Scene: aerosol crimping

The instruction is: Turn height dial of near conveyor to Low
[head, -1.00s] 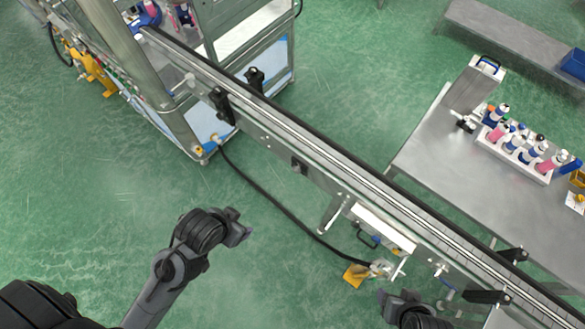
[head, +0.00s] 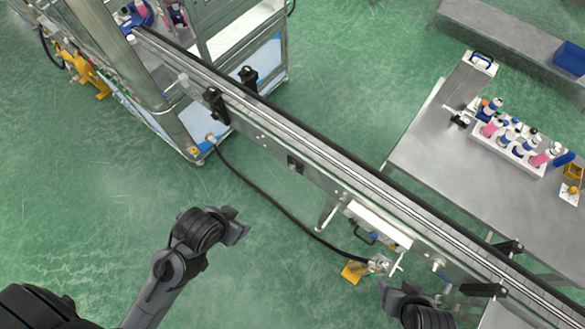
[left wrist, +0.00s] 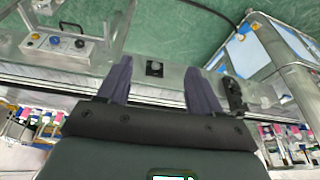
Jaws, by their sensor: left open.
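The near conveyor (head: 330,180) runs diagonally through the head view. A small black plate (head: 295,163) on its near side looks like the height dial. In the left wrist view, the black plate with a round knob (left wrist: 154,68) shows between and beyond the fingertips; its setting is too small to read. My left gripper (head: 240,228) is open and empty, apart from the plate, on the near side of the conveyor. Its two fingers (left wrist: 158,80) also show in the left wrist view. My right gripper (head: 385,290) is near the bottom, by the conveyor's right part; its jaws are unclear.
A control box (left wrist: 62,45) with several buttons is beside the conveyor. Black brackets (head: 215,105) stick out from the rail. A black cable (head: 270,200) lies on the floor to a yellow foot piece (head: 353,272). A table with a bottle rack (head: 510,145) stands beyond.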

